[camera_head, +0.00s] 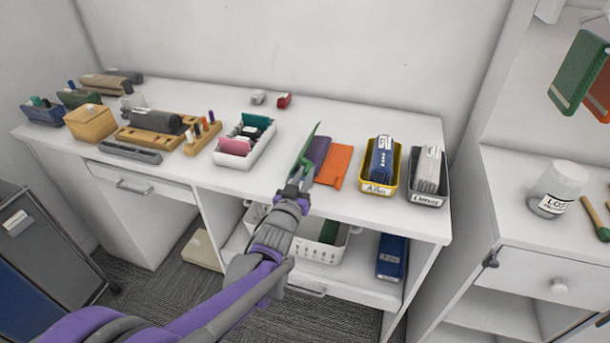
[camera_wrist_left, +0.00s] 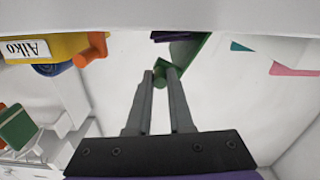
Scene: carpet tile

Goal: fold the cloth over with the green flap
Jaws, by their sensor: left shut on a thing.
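The cloth lies on the white desk near its front edge, with a purple part (camera_head: 318,150) in the middle and an orange part (camera_head: 335,165) on the right. Its green flap (camera_head: 308,148) stands tilted up at the left in the head view. My left gripper (camera_head: 300,178) is at the near end of the green flap, shut on it. In the left wrist view the fingertips (camera_wrist_left: 163,75) close on the green flap (camera_wrist_left: 190,58), and the orange part (camera_wrist_left: 90,49) shows at upper left. My right gripper is not in view.
A yellow bin (camera_head: 378,188) and a dark bin (camera_head: 427,201) stand right of the cloth. A white tray (camera_head: 243,160) with coloured items stands to its left. A white basket (camera_head: 325,252) sits on the shelf below. The desk behind the cloth is mostly clear.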

